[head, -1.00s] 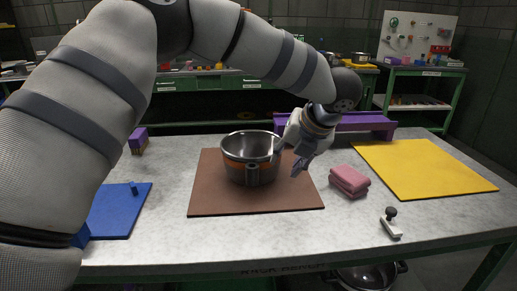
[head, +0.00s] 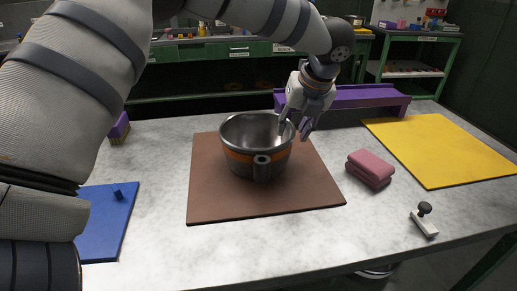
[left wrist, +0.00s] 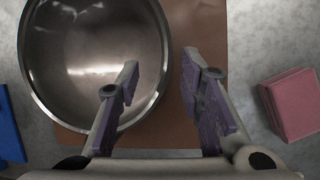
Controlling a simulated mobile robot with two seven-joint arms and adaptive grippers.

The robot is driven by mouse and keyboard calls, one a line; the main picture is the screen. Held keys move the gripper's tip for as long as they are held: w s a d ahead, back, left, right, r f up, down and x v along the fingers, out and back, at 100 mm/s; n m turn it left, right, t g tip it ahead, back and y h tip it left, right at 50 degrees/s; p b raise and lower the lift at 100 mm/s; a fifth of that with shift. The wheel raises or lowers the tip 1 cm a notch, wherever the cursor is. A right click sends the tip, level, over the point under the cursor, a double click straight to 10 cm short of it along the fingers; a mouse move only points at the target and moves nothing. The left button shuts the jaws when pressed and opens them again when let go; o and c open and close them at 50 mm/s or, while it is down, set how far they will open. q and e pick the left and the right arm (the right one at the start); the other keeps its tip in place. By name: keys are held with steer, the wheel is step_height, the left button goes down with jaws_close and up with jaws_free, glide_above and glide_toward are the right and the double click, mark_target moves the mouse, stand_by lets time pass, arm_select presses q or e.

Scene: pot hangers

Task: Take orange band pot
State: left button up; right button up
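The orange band pot (head: 240,160) is a steel pot with an orange stripe and a dark handle at the front. It stands upright on a brown mat (head: 215,205). My left gripper (head: 296,128) is at the pot's right rim, pointing down. In the left wrist view the pot (left wrist: 90,60) fills the left side. There the gripper (left wrist: 160,85) has its purple fingers apart, one over the pot's opening and one outside the rim, with nothing between them but the rim region. Whether the fingers touch the wall is unclear. My right gripper does not show.
A pink sponge stack (head: 370,168) lies right of the mat. A yellow mat (head: 440,150) and a black-knobbed scraper (head: 424,221) are farther right. A purple-topped rack (head: 350,97) stands behind the gripper. A blue board (head: 105,225) lies at left, a purple brush (head: 119,128) behind it.

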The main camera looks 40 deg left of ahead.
arm_select(q)
steer(key=x, duration=0.5)
steer(key=shift+w+d+f, duration=0.1)
steer(key=shift+w+f, duration=0.1)
steer(key=shift+f, duration=0.05)
steer(key=shift+r, duration=0.1)
jaws_close()
steer(key=shift+r, duration=0.15)
